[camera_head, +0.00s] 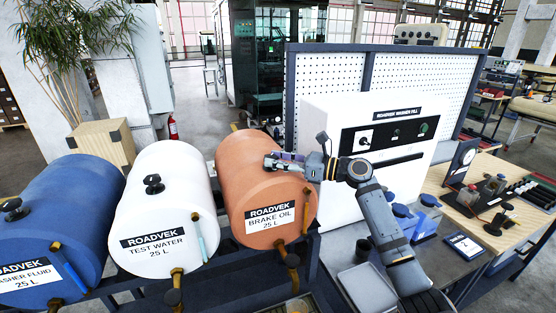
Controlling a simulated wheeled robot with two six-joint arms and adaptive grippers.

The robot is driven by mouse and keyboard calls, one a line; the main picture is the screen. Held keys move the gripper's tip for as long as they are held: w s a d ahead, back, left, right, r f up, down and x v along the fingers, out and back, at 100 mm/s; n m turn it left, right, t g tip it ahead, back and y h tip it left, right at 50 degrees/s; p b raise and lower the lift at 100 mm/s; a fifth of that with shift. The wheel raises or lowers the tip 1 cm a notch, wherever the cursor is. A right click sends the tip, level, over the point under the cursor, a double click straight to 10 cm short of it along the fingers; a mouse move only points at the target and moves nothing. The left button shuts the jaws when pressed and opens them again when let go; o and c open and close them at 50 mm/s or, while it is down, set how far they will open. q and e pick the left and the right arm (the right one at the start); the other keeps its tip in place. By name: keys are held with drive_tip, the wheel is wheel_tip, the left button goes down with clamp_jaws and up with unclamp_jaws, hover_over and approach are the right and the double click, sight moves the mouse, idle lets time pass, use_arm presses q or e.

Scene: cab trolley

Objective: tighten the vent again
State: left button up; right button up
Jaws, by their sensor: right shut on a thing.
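Three drums lie side by side: a blue washer fluid drum (70,215), a white test water drum (150,220) and an orange brake oil drum (245,185). A black vent knob (153,183) stands on top of the white drum, and another black vent knob (12,208) on the blue one. My right gripper (278,161) reaches in from the right to the top of the brake oil drum. It is shut on the vent there, which its fingers hide. My left gripper is out of view.
A white washer fill cabinet (345,185) stands close to the right of my right gripper, before a pegboard panel (330,75). Blue containers (425,215) and a wooden bench (460,210) with small parts lie further right. Taps hang at the drum fronts.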

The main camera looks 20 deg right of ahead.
drive_tip(key=shift+s+a+m+t+h+p, duration=0.1)
drive_tip(key=shift+s+m+t+h+p, duration=0.05)
drive_tip(key=shift+m+t+h+p, duration=0.4)
drive_tip(key=shift+s+a+m+t+h, duration=0.1)
drive_tip(key=shift+a+m+t+h, duration=0.05)
drive_tip(key=shift+m+t+h, duration=0.5)
drive_tip(key=m+t+h, duration=0.2)
drive_tip(key=h, duration=0.1)
drive_tip(key=m+h, duration=0.1)
drive_tip(key=shift+s+a+m+t+h, duration=0.15)
drive_tip(key=shift+a+m+t+h, duration=0.15)
drive_tip(key=shift+t+h, duration=0.1)
drive_tip(key=shift+a+m+t+h, duration=0.1)
drive_tip(key=shift+m+t+h, duration=0.3)
drive_tip(key=shift+m+h, duration=0.55)
drive_tip(key=shift+h, duration=0.55)
drive_tip(key=shift+f, duration=0.1)
